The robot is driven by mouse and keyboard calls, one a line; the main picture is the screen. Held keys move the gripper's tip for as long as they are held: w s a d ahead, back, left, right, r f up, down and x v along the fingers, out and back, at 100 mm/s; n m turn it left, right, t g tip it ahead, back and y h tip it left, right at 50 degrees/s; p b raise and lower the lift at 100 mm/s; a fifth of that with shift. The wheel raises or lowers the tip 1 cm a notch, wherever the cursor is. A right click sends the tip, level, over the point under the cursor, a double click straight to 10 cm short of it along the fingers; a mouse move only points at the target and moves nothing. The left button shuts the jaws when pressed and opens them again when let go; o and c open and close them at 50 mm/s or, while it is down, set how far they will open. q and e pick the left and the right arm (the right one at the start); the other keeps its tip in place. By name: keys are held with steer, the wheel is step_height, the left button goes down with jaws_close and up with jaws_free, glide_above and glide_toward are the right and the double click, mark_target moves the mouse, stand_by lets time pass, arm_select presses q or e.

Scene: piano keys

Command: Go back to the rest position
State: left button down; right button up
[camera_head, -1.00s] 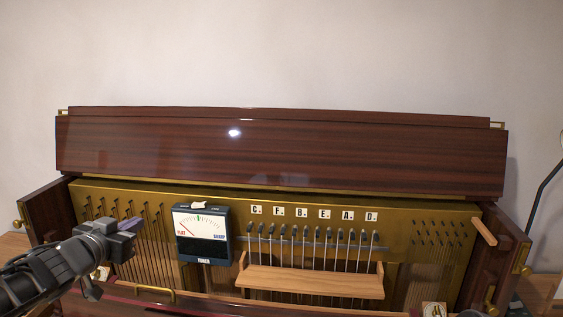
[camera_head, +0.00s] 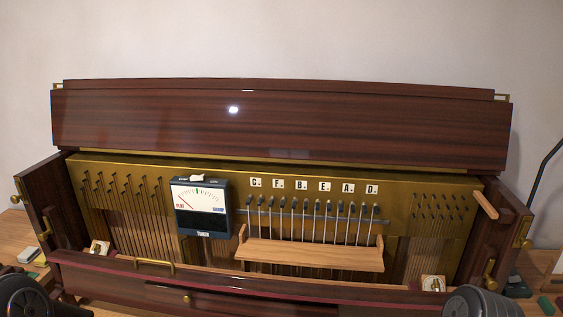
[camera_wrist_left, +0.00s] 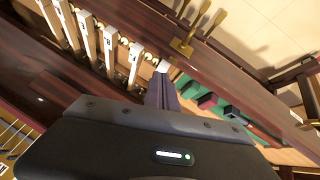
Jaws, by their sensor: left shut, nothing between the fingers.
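The upright piano (camera_head: 280,139) of dark red wood stands open against the wall in the head view. My left gripper is outside the head view. In the left wrist view my left gripper (camera_wrist_left: 162,93) is shut and empty, its purple-grey fingers together, pointing past a dark wooden edge of the piano. It holds nothing. Dark rounded parts of my arms show at the lower left and lower right corners of the head view. My right gripper is not in view.
A tuner meter (camera_head: 201,207) hangs at the left inside the piano. A wooden rail (camera_head: 310,254) sits below a row of tuning pins and letter labels. In the left wrist view, pale bars (camera_wrist_left: 110,45) and brass fittings (camera_wrist_left: 190,35) lie beyond the gripper.

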arm_select(q)
steer(key=s+d+f+g, duration=0.3)
steer(key=s+f, duration=0.3)
steer(key=s, duration=0.4)
steer(key=s+d+f+g+b, duration=0.1)
steer(key=s+d+f+g, duration=0.2)
steer(key=s+f, duration=0.4)
steer(key=s+d, duration=0.1)
steer(key=s, duration=0.3)
steer(key=shift+d+f+n+h, duration=0.15)
steer(key=shift+d+n+h, duration=0.15)
